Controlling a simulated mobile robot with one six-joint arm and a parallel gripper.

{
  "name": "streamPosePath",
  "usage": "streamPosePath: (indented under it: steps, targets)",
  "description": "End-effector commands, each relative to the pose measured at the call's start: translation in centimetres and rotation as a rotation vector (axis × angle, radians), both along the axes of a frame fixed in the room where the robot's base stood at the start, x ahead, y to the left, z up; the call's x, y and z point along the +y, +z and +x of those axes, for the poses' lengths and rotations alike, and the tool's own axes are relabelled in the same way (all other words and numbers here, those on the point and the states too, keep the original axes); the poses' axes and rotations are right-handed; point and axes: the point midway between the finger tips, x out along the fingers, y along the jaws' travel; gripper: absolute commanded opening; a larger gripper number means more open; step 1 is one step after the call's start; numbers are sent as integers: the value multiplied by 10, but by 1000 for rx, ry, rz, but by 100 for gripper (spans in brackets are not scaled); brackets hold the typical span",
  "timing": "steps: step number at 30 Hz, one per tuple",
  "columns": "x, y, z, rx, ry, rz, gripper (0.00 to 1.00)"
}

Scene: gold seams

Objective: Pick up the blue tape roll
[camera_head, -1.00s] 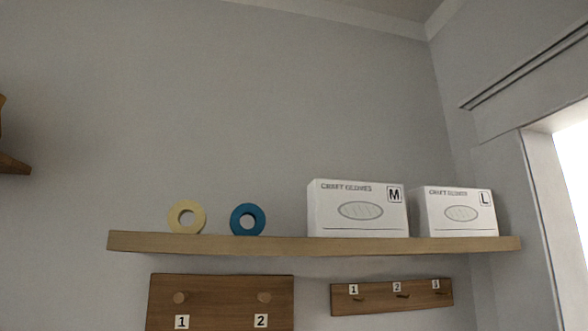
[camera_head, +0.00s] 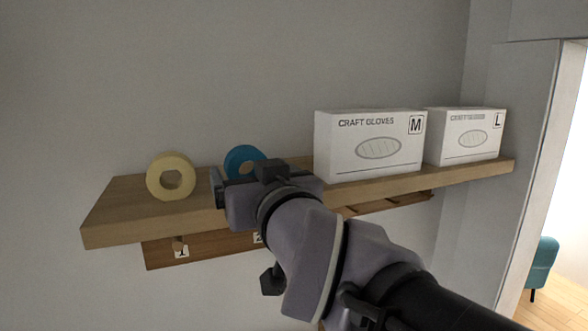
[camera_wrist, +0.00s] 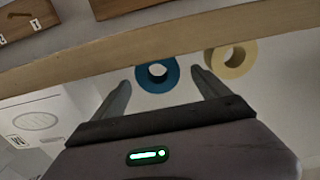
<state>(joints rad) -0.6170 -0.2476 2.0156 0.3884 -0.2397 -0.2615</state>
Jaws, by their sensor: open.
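The blue tape roll (camera_head: 235,158) stands upright on the wooden shelf (camera_head: 120,205), partly hidden behind my gripper in the head view. In the wrist view the blue roll (camera_wrist: 157,87) shows between and beyond the two fingers, near the shelf's edge. My gripper (camera_wrist: 160,80) is open and empty. In the head view my gripper (camera_head: 243,181) is at the shelf's front, in front of the blue roll. I cannot tell exactly how much gap is left between fingers and roll.
A cream tape roll (camera_head: 155,176) stands left of the blue one. Two white glove boxes, marked M (camera_head: 345,155) and L (camera_head: 452,148), stand to the right on the shelf. A wooden peg board (camera_head: 155,254) hangs below. The wall is behind the shelf.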

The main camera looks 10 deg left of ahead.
Motion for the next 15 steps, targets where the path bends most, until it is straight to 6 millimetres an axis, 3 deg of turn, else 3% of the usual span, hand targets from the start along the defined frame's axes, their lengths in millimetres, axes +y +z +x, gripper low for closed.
streamPosePath:
  steps: [12,15]
  targets:
    - [32,5,57,1,0,-2,86]
    - [35,3,62,0,0,0,86]
